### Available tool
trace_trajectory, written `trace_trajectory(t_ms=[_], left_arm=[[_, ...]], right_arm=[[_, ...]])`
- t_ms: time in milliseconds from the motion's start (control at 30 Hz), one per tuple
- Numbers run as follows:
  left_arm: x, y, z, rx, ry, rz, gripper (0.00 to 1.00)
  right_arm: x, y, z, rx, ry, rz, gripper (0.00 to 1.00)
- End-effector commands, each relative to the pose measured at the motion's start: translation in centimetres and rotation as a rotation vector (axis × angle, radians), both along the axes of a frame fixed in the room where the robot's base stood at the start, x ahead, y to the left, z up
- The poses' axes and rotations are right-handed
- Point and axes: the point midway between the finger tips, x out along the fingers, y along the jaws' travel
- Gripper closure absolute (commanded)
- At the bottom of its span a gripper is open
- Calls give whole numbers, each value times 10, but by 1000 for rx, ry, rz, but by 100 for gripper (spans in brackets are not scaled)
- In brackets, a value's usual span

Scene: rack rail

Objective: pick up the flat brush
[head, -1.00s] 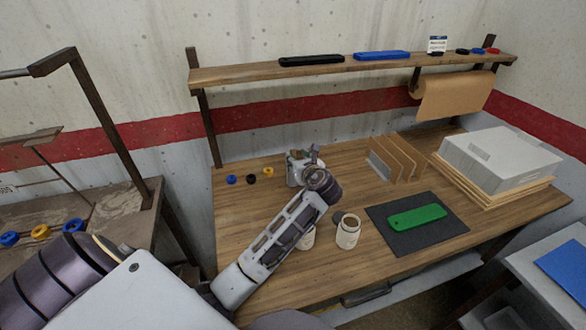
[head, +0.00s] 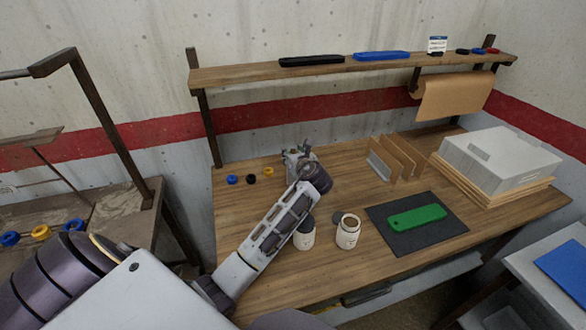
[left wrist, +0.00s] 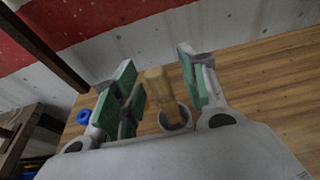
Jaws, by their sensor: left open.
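A wooden handle, apparently the flat brush (left wrist: 157,88), stands up tilted from a pale round cup (left wrist: 176,117) in the left wrist view. Its bristle end cannot be made out. A gap shows between the handle and the right finger; contact on the left side cannot be told. In the head view my left gripper (head: 298,160) is over the back middle of the wooden bench, and it and my wrist hide most of the cup and brush. My right gripper is not in view.
On the bench (head: 350,285) stand two white jars, one open (head: 347,232) and one beside my forearm (head: 304,235). A green case (head: 417,217) lies on a dark mat (head: 385,237). An upright wooden rack (head: 397,158) and small rings (head: 251,176) flank the gripper.

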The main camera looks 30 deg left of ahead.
Motion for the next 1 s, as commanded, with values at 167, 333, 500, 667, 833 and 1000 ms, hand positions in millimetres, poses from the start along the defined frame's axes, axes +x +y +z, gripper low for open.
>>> trace_trajectory(t_ms=[167, 333, 500, 667, 833, 1000], left_arm=[[0, 0, 0, 0, 0, 0, 57], [0, 0, 0, 0, 0, 0, 57], [0, 0, 0, -1, -1, 0, 76], [0, 0, 0, 0, 0, 0, 97], [0, 0, 0, -1, -1, 0, 100], [0, 0, 1, -1, -1, 0, 100]], right_arm=[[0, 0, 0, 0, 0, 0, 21], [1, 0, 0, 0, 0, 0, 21], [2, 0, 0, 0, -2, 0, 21], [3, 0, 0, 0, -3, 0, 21], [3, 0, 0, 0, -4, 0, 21], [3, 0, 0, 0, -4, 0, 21]])
